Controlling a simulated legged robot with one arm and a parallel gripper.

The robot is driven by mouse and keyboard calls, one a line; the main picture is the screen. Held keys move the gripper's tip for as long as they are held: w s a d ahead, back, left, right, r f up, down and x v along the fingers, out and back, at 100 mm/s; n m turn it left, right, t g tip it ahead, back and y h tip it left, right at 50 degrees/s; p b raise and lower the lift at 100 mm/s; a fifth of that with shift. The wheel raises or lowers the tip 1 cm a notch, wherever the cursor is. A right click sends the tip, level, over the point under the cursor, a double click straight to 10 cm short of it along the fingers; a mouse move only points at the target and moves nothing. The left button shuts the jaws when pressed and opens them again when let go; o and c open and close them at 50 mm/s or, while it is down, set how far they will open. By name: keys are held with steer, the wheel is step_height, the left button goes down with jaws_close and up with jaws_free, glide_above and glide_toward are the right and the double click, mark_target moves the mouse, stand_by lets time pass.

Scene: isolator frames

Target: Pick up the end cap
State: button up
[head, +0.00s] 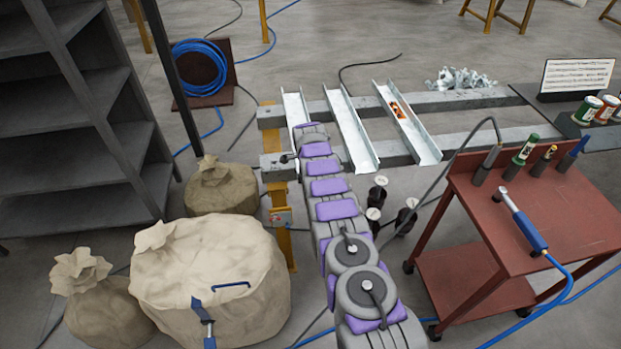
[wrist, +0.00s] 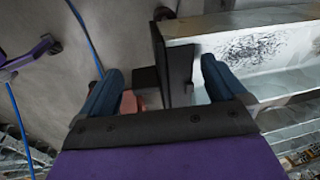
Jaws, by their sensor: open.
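My gripper (wrist: 162,84) is open in the wrist view, with its two blue fingers apart. A dark, flat upright plate (wrist: 174,62) stands between the fingers, against the end of a pale metal channel (wrist: 235,50). It may be the end cap, but I cannot tell for sure. Neither finger clearly touches it. The plate's lower part is hidden behind the gripper body. In the head view my arm reaches to the leftmost channel (head: 293,104); the fingers are not clear there.
Two more channels (head: 351,130) (head: 408,122) lie across grey beams; the right one holds a small orange-brown item (head: 397,110). A red cart (head: 540,215) with tools stands right. Sacks (head: 210,275) and a dark shelf (head: 80,120) stand left. Blue hose (wrist: 84,35) runs beside the gripper.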

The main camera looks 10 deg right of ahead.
steer(key=c, duration=1.1)
steer(key=shift+c, duration=0.2)
